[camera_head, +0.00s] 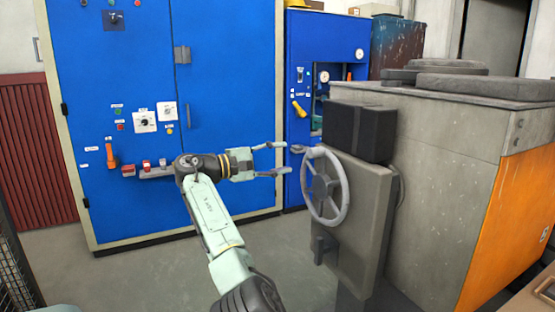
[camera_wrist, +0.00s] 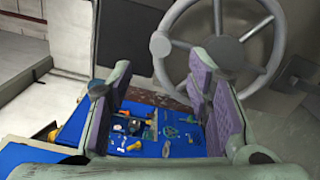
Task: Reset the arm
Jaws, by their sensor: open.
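My gripper (camera_head: 281,159) is open and empty, at the end of my arm in the middle of the head view. Its fingers point right, toward a grey handwheel (camera_head: 325,187), and sit just left of the wheel's rim. I cannot tell from the head view whether a fingertip touches the rim. In the wrist view my gripper (camera_wrist: 165,110) shows its two spread fingers with purple pads and nothing between them. The handwheel (camera_wrist: 272,70) also fills the upper right of the wrist view, with its hub and spokes close to the fingers.
A tall blue control cabinet (camera_head: 230,85) stands behind my arm. A blue panel with gauges (camera_head: 298,50) stands right of it. The grey machine (camera_head: 440,125) carrying the handwheel blocks the right side, with a dark box (camera_head: 362,130) above the wheel. Grey floor (camera_head: 150,275) is clear at lower left.

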